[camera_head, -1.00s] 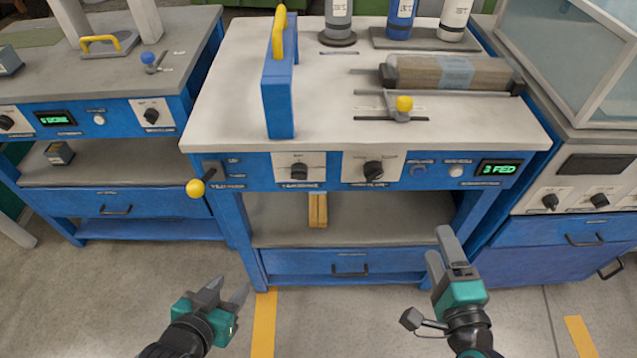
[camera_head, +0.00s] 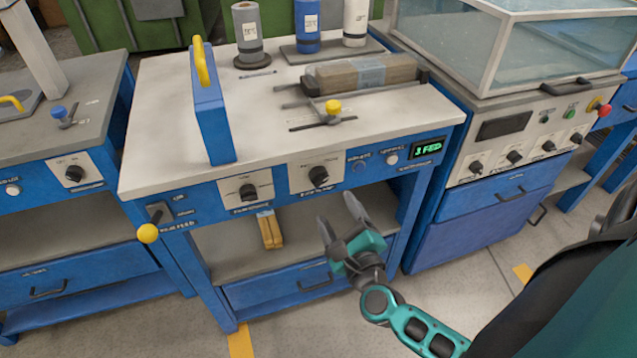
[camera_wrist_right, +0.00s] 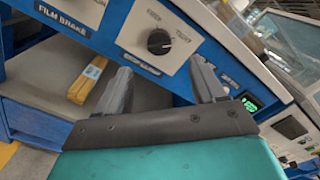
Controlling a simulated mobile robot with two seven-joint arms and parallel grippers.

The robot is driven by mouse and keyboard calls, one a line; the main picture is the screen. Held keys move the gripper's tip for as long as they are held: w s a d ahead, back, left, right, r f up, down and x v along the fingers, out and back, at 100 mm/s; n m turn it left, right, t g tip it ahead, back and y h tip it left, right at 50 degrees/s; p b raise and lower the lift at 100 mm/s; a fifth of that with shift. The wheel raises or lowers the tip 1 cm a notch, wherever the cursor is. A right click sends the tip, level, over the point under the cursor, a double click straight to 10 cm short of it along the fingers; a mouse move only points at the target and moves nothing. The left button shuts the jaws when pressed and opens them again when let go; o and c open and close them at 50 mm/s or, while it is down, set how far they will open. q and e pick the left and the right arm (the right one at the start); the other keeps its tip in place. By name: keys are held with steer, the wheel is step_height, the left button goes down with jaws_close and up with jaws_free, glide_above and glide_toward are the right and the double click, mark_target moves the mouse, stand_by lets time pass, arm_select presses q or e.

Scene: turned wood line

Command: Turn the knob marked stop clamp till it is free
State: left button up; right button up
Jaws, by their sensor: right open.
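A black knob (camera_head: 319,176) sits on a pale plate, right of centre on the blue front panel of the middle bench. It also shows in the right wrist view (camera_wrist_right: 159,42); the label under it is too blurred to read surely. The plate to its left reads film brake (camera_wrist_right: 56,9) and carries another black knob (camera_head: 248,192). My right gripper (camera_head: 338,207) is open and empty, below and in front of the right-hand knob, apart from it. In the wrist view its fingers (camera_wrist_right: 160,68) point up toward that knob. My left gripper is out of view.
A lever with a yellow ball (camera_head: 148,233) juts from the panel's left end. A green display (camera_head: 428,149) is at its right end. A glass-topped machine (camera_head: 510,120) stands at right.

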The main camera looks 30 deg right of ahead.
mark_target(322, 183)
steer(key=x, duration=0.7)
steer(key=shift+w, duration=0.35)
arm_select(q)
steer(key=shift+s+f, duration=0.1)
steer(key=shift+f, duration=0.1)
arm_select(e)
steer(key=shift+w+d, duration=0.15)
steer(key=shift+w, duration=0.55)
steer(key=c, duration=1.1)
steer(key=shift+o, duration=0.2)
